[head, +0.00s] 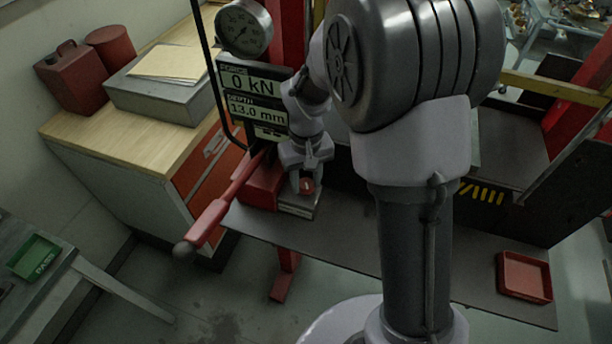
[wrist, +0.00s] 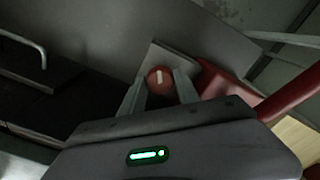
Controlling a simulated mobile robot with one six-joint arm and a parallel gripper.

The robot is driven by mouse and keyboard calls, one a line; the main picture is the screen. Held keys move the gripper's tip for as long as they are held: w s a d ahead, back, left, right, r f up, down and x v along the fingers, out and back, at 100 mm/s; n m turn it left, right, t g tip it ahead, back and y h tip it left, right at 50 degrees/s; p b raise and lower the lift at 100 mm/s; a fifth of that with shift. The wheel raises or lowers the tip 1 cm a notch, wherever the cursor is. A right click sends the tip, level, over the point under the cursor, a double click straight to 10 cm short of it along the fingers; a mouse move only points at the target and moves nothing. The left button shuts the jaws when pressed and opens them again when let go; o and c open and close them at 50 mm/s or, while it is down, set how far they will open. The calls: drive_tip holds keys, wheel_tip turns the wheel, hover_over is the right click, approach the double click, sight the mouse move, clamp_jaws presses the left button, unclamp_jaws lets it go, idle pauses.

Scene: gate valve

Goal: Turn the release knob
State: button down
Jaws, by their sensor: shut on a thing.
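The release knob (head: 306,186) is a small round red knob with a white mark on its face. It sits on a grey block beside the red pump body (head: 262,185). In the wrist view the knob (wrist: 160,79) lies between the two fingers, its white mark nearly upright in the picture. My gripper (head: 305,180) comes down over the knob from above. In the wrist view my gripper (wrist: 159,92) is shut on the knob, one finger on each side. The far side of the knob is hidden.
A red lever (head: 215,212) with a dark ball end sticks out to the lower left. A display (head: 255,95) reads 0 kN and 13.0 mm, under a round gauge (head: 243,28). A red tray (head: 524,277) lies at the bench's right end. The bench middle is clear.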

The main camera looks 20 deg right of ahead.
sight(306, 183)
drive_tip(key=n+p, duration=0.1)
drive_tip(key=n, duration=0.3)
drive_tip(key=shift+r+p, duration=0.15)
drive_tip(key=shift+p, duration=0.25)
drive_tip(key=shift+n+p, duration=0.5)
drive_tip(key=shift+n, duration=1.1)
drive_tip(key=c, duration=0.9)
unclamp_jaws()
wheel_tip(306, 183, up, 17)
drive_tip(key=p, duration=0.4)
drive_tip(key=shift+r, duration=0.1)
